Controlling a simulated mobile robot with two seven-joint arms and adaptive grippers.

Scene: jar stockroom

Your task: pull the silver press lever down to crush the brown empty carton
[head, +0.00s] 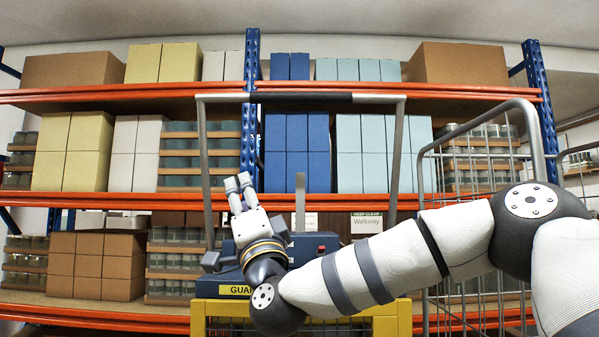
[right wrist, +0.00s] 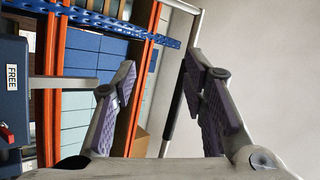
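The silver press lever (head: 300,203) stands upright on the dark blue press (head: 310,246), right of my right gripper in the head view. It also shows in the right wrist view as a grey bar (right wrist: 62,83), running from the blue body with a FREE label. My right gripper (head: 238,184) points up, left of the lever and apart from it. In the right wrist view its two fingers (right wrist: 160,85) are spread with nothing held between them. The brown empty carton cannot be made out in or at the press. My left gripper is not in view.
A grey upright frame with a black grip (head: 300,97) rises around the lever. The press has a yellow guard frame (head: 385,309) in front. A wire cage trolley (head: 535,130) stands at right. Loaded shelves with orange beams (head: 100,93) fill the back.

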